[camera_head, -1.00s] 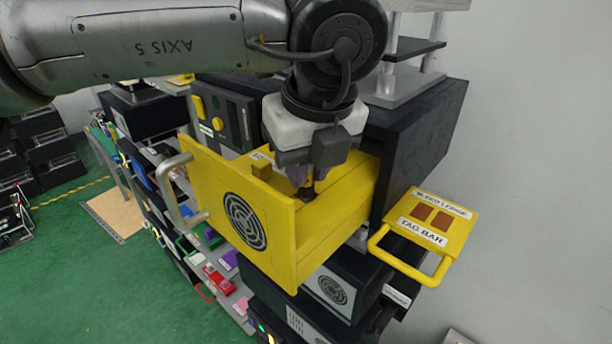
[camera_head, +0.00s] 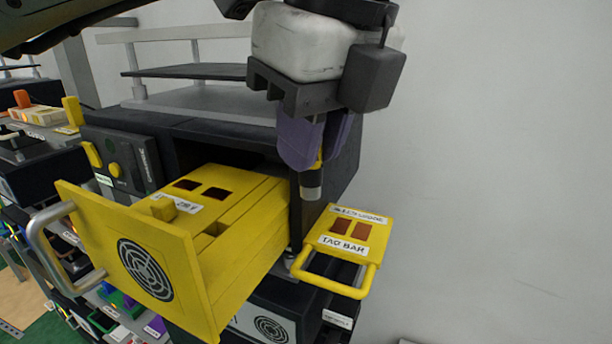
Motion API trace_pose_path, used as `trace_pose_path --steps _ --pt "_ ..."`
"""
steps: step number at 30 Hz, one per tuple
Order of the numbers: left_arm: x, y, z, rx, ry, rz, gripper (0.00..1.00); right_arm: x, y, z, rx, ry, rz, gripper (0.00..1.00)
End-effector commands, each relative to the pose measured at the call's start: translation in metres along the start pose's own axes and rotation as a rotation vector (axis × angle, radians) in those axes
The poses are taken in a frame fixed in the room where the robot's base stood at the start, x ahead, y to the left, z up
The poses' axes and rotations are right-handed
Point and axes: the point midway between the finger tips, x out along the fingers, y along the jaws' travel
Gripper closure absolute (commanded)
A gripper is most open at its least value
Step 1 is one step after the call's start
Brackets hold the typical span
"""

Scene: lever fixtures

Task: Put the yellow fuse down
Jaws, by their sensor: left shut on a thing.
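My left gripper (camera_head: 316,140), with purple fingers, is shut on the yellow fuse (camera_head: 319,162). The fuse hangs upright with its grey end cap (camera_head: 312,182) pointing down; its upper part is hidden between the fingers. The gripper is in the air, to the right of the open yellow drawer (camera_head: 240,232) and above and left of the yellow ledge labelled TAG BAR (camera_head: 373,252). The fuse appears apart from both. My right gripper is not in view.
The drawer's top has two dark red recesses (camera_head: 215,193) and an open slot; its metal handle (camera_head: 62,245) sticks out at the left. The ledge has two red-brown patches and a yellow loop handle (camera_head: 335,287). A black cabinet (camera_head: 345,165) stands behind. A bare wall fills the right.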

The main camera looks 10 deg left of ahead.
Motion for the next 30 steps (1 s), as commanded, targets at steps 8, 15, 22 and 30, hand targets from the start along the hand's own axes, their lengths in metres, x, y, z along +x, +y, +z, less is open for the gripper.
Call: trace_pose_path --steps 8,15,22,30 --pt "0.019 -0.065 -0.072 0.076 -0.001 -0.015 1.00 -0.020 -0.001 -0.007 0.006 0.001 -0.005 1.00" --pt "0.008 -0.118 -0.094 0.259 0.000 -0.075 1.00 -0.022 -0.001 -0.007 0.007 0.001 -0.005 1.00" --pt "-0.004 -0.134 -0.076 0.489 0.001 -0.136 1.00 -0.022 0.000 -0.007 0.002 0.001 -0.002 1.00" --pt "-0.005 -0.140 -0.075 0.701 -0.001 -0.194 1.00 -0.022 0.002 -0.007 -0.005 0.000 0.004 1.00"
